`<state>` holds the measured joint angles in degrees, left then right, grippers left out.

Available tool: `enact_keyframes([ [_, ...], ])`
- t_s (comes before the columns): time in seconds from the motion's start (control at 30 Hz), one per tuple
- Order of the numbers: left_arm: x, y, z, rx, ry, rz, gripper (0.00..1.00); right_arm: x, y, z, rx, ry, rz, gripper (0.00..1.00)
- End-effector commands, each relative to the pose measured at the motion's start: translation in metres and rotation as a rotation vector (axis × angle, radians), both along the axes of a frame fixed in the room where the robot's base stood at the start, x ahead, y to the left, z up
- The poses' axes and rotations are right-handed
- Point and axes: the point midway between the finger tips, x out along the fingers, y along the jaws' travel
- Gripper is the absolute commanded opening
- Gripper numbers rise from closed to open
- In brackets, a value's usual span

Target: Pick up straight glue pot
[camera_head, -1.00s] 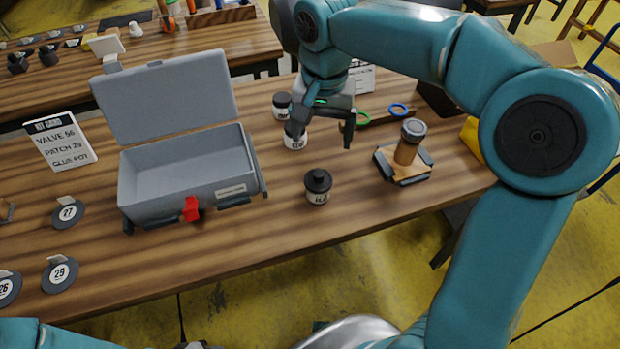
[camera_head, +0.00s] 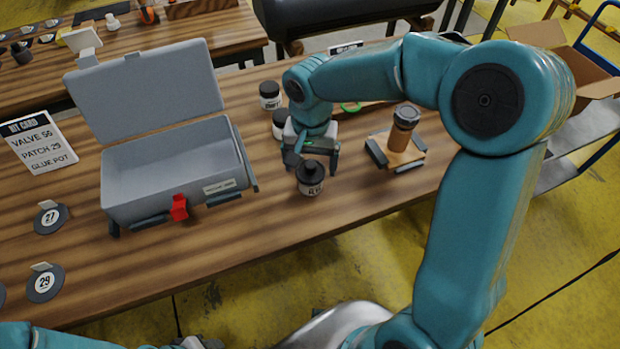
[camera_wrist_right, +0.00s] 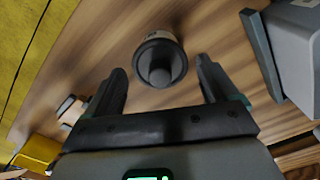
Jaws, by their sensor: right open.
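The nearest glue pot (camera_head: 311,180) stands upright on the wooden table, right of the grey case. It has a black lid with a knob and a pale label. My right gripper (camera_head: 312,160) is just behind and above it in the head view, fingers pointing down. In the right wrist view the pot (camera_wrist_right: 160,62) appears between the two spread fingers of the open gripper (camera_wrist_right: 161,68), with no clear contact. Two more dark-lidded pots, one farther back (camera_head: 270,96) and one partly hidden by my arm (camera_head: 280,124), stand behind. Only a sliver of my left arm shows at bottom left.
An open grey case (camera_head: 175,205) with a red latch stands left. A brown jar (camera_head: 402,130) sits on a wooden holder (camera_head: 410,160) at right. A card (camera_head: 38,142) reads VALVE 56, PATCH 29, GLUE POT. Round numbered patches (camera_head: 45,283) lie front left.

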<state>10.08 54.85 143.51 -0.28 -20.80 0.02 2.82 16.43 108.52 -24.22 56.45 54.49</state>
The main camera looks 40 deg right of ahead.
Motion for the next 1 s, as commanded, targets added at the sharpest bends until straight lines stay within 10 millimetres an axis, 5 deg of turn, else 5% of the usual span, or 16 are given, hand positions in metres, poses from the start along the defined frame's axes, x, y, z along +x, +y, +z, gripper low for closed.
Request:
enact_keyframes([
  [0.2, 0.000, 0.000, -0.001, 0.000, 0.000, 0.000, 0.43, 0.003, 0.000, -0.031, 0.000, 0.001, 0.001, 0.87],
  [0.47, 0.000, 0.000, -0.001, 0.000, 0.000, 0.000, 0.43, 0.003, 0.000, -0.033, -0.001, 0.001, 0.000, 0.87],
  [0.6, 0.000, 0.000, -0.001, 0.000, 0.000, 0.000, 0.43, 0.003, 0.000, -0.033, -0.001, 0.001, 0.000, 0.41],
  [0.63, 0.000, 0.000, -0.001, 0.000, 0.000, 0.000, 0.43, 0.003, 0.000, -0.033, -0.001, 0.001, 0.000, 0.37],
  [1.0, 0.000, 0.000, 0.000, 0.000, 0.000, 0.000, 0.43, 0.004, -0.001, -0.026, -0.001, -0.003, 0.000, 0.37],
])
